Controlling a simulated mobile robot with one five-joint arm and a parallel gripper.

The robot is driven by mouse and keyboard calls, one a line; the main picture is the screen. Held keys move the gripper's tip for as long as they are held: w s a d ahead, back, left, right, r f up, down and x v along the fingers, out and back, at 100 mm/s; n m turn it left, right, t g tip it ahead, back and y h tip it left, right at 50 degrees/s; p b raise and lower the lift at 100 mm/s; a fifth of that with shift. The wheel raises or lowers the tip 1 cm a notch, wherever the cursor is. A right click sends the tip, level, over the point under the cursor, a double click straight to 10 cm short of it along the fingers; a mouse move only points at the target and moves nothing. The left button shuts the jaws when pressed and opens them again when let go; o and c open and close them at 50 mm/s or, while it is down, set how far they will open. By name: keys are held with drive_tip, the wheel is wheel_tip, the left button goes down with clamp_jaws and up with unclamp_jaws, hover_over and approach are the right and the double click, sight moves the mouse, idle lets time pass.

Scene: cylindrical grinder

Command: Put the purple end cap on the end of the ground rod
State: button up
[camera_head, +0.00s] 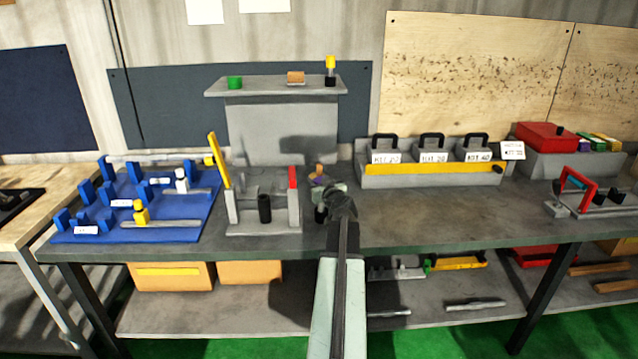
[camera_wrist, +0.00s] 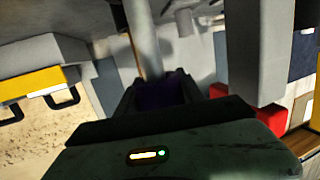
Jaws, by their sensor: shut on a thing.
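My gripper (camera_head: 325,196) is just right of the grey grinder fixture (camera_head: 250,216), above the bench. It is shut on the purple end cap (camera_head: 318,181), of which only a small part shows. In the wrist view the dark purple cap (camera_wrist: 163,92) sits between the jaws of my gripper (camera_wrist: 160,98), mostly in shadow. A long grey bar (camera_wrist: 144,38), which looks like the rod, runs from the top edge down to just behind the cap. I cannot tell whether cap and bar touch. Some rods lie on the blue rack (camera_head: 82,235) at left.
The fixture carries a yellow lever (camera_head: 219,160), a red block (camera_head: 292,177) and a black cylinder (camera_head: 264,208). The red block is close beside my gripper in the wrist view (camera_wrist: 252,113). A kit box (camera_head: 435,168) stands behind right. Bare bench lies right of my arm.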

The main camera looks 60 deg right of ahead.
drive_tip(key=shift+f+b, duration=1.15)
drive_tip(key=shift+f, duration=0.1)
drive_tip(key=o, duration=1.4)
drive_tip(key=shift+s+r, duration=0.1)
drive_tip(key=p+v, duration=0.1)
drive_tip(key=v, duration=0.6)
drive_tip(key=shift+s+a, duration=0.25)
